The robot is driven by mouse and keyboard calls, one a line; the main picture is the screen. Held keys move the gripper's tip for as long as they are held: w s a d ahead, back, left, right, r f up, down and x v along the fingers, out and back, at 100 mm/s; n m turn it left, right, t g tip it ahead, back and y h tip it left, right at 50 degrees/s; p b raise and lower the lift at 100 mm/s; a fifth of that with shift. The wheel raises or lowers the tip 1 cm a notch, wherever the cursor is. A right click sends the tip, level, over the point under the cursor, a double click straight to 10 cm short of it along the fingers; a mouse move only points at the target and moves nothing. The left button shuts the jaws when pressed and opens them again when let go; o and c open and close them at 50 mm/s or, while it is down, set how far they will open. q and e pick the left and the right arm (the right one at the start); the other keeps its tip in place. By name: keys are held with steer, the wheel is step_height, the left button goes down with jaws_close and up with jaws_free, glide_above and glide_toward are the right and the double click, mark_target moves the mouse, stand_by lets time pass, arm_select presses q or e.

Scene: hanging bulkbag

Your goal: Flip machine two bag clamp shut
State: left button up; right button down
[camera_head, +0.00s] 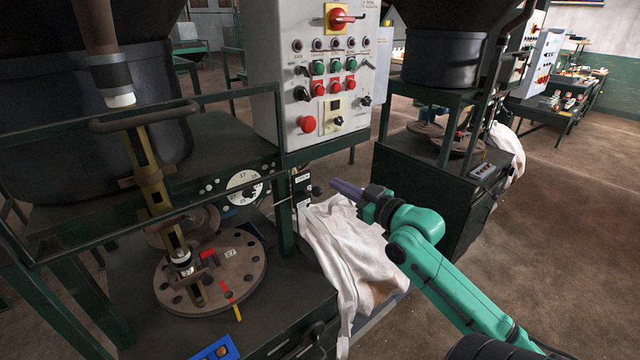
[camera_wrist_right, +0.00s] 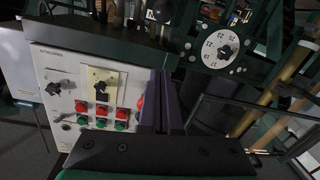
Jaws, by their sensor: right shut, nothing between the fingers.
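A white bag (camera_head: 352,255) hangs at the right front corner of the near machine, its top bunched below small label plates (camera_head: 302,181). A small black knob or lever (camera_head: 316,191) sits beside the plates; I cannot tell whether it belongs to the bag clamp, or how the clamp stands. My right gripper (camera_head: 347,190) is just above the bag and right of the knob, fingers pointing left, shut and empty. Its closed fingers (camera_wrist_right: 160,105) also show in the right wrist view, in front of the control panel and dial. My left gripper is not in view.
A white control box (camera_head: 320,80) with buttons stands above the bag. A green frame post (camera_head: 285,210) is left of the bag. The dial (camera_head: 243,186) and round plate (camera_head: 211,275) are farther left. A second machine (camera_head: 430,200) stands behind my right arm; floor to the right is open.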

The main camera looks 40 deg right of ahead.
steer(key=p, duration=0.4)
glide_above(320, 194)
steer(key=w, duration=0.2)
steer(key=shift+s+a+r, duration=0.1)
steer(key=shift+s+a, duration=0.15)
steer(key=shift+a, duration=0.15)
steer(key=f, duration=0.2)
steer(key=s+f, duration=0.1)
steer(key=shift+s+d+f, duration=0.1)
steer(key=shift+d+f, duration=0.25)
steer(key=shift+f, duration=0.05)
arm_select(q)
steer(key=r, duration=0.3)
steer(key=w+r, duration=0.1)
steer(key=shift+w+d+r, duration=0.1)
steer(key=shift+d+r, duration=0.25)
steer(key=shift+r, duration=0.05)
arm_select(e)
steer(key=shift+s+f, duration=0.2)
steer(key=shift+f, duration=0.05)
steer(key=shift+w, duration=0.1)
